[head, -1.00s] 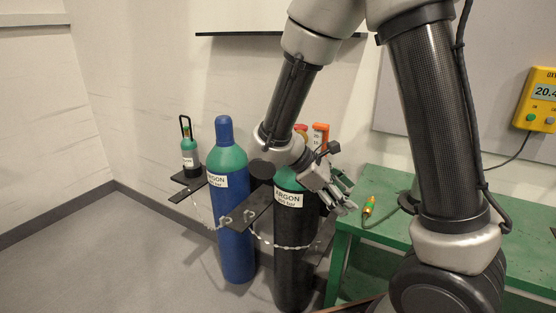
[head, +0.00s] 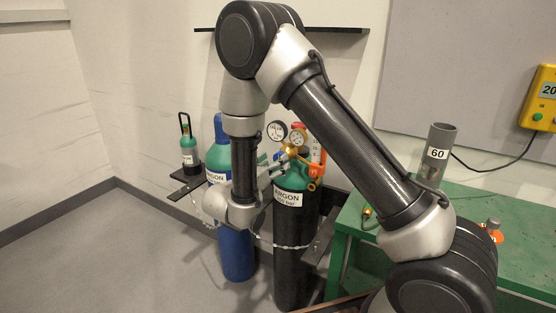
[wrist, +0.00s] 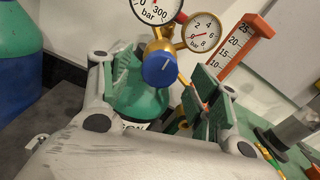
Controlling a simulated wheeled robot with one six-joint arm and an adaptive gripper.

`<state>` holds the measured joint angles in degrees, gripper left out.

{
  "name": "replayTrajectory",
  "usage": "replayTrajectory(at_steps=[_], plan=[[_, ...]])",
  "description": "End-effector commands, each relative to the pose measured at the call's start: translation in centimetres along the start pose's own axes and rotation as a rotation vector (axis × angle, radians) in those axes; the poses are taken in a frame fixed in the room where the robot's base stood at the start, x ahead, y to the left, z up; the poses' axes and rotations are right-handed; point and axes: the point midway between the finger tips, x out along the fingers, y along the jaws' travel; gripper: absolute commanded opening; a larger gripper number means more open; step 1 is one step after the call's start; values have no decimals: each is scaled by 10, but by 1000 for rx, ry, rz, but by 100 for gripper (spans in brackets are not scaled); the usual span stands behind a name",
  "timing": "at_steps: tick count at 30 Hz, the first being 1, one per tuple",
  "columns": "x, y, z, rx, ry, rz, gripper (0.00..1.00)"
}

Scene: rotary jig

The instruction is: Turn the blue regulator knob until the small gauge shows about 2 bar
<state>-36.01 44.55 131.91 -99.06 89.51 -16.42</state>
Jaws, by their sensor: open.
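The blue regulator knob (wrist: 159,68) faces me in the wrist view, on the brass regulator of the black argon cylinder (head: 288,240). The small gauge (wrist: 202,32) is to its upper right, its needle near the low end of the scale, too small to read exactly. A larger 300 bar gauge (wrist: 157,8) is partly cut off above. My gripper (wrist: 160,85) is open, one finger on each side of the knob's line and apart from it; the knob appears beyond the fingertips.
An orange flow scale (wrist: 241,50) stands right of the small gauge. A blue cylinder (head: 237,255) stands to the left, and a chain (head: 283,246) crosses the black cylinder. A green bench (head: 348,225) with a grey tube (head: 437,150) is at the right.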

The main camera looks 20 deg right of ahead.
Motion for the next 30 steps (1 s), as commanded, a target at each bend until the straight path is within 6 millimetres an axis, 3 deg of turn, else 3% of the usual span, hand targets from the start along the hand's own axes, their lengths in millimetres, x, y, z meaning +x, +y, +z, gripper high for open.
replayTrajectory(at_steps=[6, 16, 24, 30], plan=[[27, -1, 0, 0, 1, -2, 61], [32, -1, 0, 0, 1, -1, 61], [32, -1, 0, 1, 1, -1, 16], [31, -1, 0, 8, 1, -1, 16]])
